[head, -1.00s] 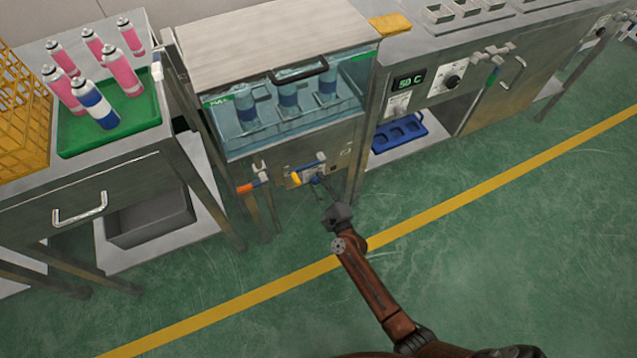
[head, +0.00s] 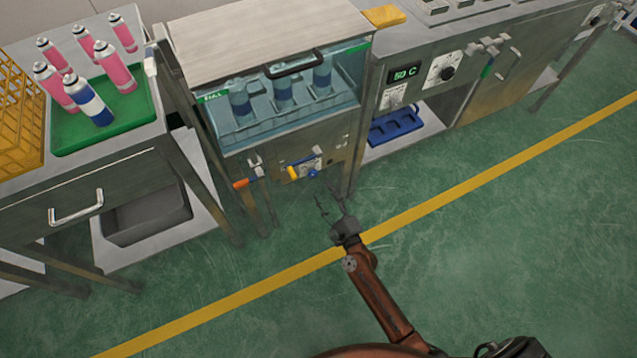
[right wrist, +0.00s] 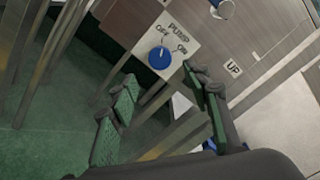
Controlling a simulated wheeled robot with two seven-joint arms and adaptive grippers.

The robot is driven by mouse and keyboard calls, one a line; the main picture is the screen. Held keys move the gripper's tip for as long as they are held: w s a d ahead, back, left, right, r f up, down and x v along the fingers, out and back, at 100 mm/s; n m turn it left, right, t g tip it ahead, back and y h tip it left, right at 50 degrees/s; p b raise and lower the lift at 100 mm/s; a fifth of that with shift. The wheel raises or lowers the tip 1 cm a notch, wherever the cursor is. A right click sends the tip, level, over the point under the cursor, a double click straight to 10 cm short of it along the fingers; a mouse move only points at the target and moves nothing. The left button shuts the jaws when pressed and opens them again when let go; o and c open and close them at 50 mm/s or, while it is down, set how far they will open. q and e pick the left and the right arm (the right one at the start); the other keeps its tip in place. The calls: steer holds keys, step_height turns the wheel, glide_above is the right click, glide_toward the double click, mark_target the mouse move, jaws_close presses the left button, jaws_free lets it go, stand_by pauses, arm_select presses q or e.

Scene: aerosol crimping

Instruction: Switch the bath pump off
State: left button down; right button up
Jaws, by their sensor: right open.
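The blue pump knob (right wrist: 159,58) sits on a white plate (right wrist: 178,36) marked PUMP, OFF and ON in the right wrist view. Its small white mark points up, towards OFF rather than ON. In the head view the knob (head: 313,173) is a small blue spot on the front panel of the bath (head: 225,141). My right gripper (head: 331,201) is open and empty in front of the panel, apart from the knob. In the right wrist view its fingers (right wrist: 160,80) are spread below the knob. My left gripper is not in view.
A yellow-handled valve (head: 294,172) and an orange-handled one (head: 241,183) stick out left of the knob. A green tray (head: 140,130) with several cans stands at left. A control panel reading 50 C (head: 405,73) is at right. The floor in front is clear.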

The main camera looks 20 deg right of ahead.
steer(key=s, duration=0.4)
stand_by(0.5)
